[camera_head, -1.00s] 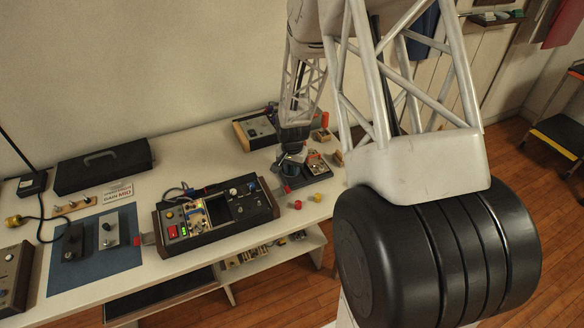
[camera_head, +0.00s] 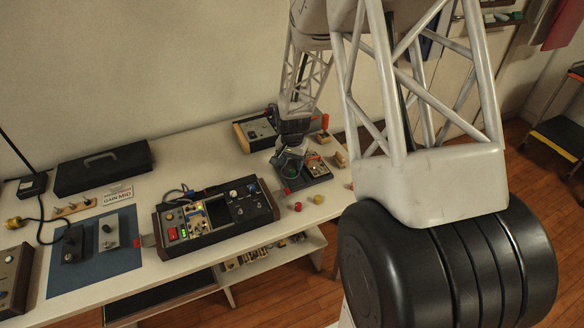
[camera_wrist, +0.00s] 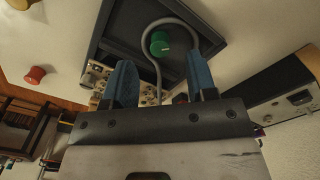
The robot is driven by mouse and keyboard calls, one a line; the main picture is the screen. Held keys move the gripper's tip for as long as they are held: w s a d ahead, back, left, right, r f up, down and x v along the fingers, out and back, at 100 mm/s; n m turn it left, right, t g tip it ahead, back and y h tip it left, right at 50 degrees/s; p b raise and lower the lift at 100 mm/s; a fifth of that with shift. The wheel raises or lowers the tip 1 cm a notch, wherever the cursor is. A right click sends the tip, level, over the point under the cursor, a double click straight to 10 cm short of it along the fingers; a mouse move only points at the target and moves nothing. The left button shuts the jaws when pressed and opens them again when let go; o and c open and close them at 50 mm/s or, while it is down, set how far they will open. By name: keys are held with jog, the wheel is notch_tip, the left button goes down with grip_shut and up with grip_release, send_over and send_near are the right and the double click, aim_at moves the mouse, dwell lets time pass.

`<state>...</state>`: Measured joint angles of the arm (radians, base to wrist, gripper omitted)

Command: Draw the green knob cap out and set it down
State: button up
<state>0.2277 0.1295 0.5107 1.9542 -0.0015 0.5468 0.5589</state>
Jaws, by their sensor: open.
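The green knob cap (camera_wrist: 160,44) shows in the wrist view against the dark recessed panel (camera_wrist: 122,40), inside the bend of a grey cable (camera_wrist: 190,29). My gripper (camera_wrist: 160,62) is open, its two blue fingers apart and pointing toward the panel. The cap appears between the lines of the fingers, beyond their tips, and nothing is held. In the head view my gripper (camera_head: 290,172) is over the left part of a small dark unit (camera_head: 320,179) at the bench's right end. The cap cannot be made out there.
A red knob (camera_head: 298,207) and a yellow knob (camera_head: 318,199) lie on the bench in front of the unit. A larger console (camera_head: 215,225) stands to the left. A grey instrument box (camera_head: 256,132) is behind. Bare bench lies around the loose knobs.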

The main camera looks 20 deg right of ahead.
jog(key=shift+r, duration=1.95)
jog(key=shift+s+r, duration=0.1)
jog(key=shift+r, duration=0.15)
jog(key=s+a+r+n+t, duration=0.1)
jog(key=s+a+r+n, duration=0.1)
jog(key=s+a+r, duration=0.4)
jog(key=s+a+r+n, duration=0.2)
jog(key=s+r, duration=0.7)
jog(key=r, duration=0.2)
jog(key=s+a+r+n+t, duration=0.1)
jog(key=s+a+r+n, duration=0.1)
jog(key=s+a+r, duration=0.4)
jog(key=s+r+n, duration=0.2)
jog(key=s+r, duration=0.3)
jog(key=s, duration=0.7)
jog(key=shift+s+a+n+t, duration=0.15)
jog(key=shift+s+n+t, duration=0.15)
jog(key=shift+s+n, duration=0.1)
